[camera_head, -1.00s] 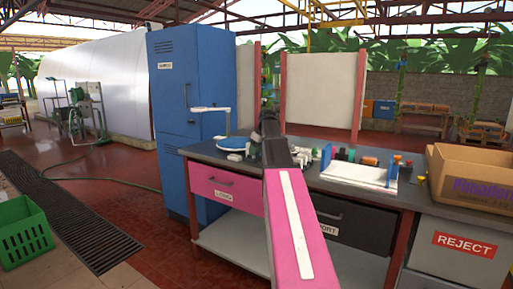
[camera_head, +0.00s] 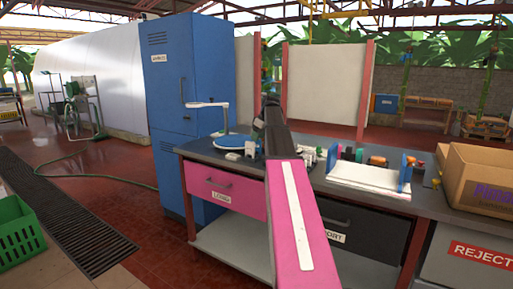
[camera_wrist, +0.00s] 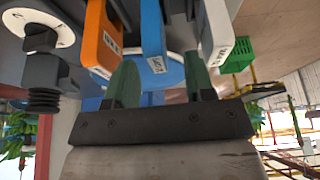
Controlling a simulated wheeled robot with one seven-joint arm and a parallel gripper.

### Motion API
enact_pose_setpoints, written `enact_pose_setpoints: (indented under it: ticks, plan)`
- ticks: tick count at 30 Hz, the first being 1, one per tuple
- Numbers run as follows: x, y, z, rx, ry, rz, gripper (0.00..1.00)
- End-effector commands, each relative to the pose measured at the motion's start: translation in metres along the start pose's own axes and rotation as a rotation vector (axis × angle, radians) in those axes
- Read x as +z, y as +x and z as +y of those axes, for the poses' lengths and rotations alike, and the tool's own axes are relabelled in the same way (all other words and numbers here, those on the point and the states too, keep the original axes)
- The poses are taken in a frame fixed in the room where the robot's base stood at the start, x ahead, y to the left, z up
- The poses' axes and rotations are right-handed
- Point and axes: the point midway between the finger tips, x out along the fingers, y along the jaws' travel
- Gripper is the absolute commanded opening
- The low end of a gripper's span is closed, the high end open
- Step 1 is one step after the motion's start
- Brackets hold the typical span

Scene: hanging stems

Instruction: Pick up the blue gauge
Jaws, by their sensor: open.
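The blue gauge (camera_wrist: 152,30) shows at the top of the wrist view as a narrow blue block with a white label, its upper part cut off by the frame edge. My gripper (camera_wrist: 160,72) is open and empty. Its two green fingers point toward the gauge, one on either side of its line, with the gauge's near end about level with the fingertips. I cannot tell whether they touch it. In the head view my arm reaches over the bench and hides the gripper's surroundings; I cannot make out the blue gauge there.
An orange gauge (camera_wrist: 103,38) and a pale grey gauge (camera_wrist: 215,32) flank the blue one closely. A white dial with a black knob (camera_wrist: 40,38) is at the left. On the bench (camera_head: 225,159) are a blue round plate (camera_head: 232,142), small parts and a cardboard box (camera_head: 480,180). A blue cabinet (camera_head: 185,100) stands left.

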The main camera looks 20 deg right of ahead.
Motion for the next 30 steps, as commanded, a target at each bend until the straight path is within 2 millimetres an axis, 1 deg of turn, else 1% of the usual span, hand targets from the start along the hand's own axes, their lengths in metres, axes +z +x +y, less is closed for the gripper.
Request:
enact_pose_setpoints:
  ticks: [2,9,12,19,20,21,24,30]
  plan:
    - [0.000,0.006,0.001,0.000,0.000,-0.001,0.49]
    - [0.001,0.038,0.003,0.000,0.001,-0.001,0.49]
    - [0.001,0.048,0.003,0.000,0.001,-0.001,0.49]
    - [0.001,0.050,0.003,0.002,0.000,0.000,0.49]
    - [0.001,0.050,0.003,0.001,0.000,0.000,0.42]
    - [0.001,0.050,0.003,0.001,0.001,0.000,0.29]
    - [0.001,0.050,0.003,0.001,0.000,0.000,0.00]
    - [0.001,0.050,0.003,0.001,0.000,0.000,0.00]
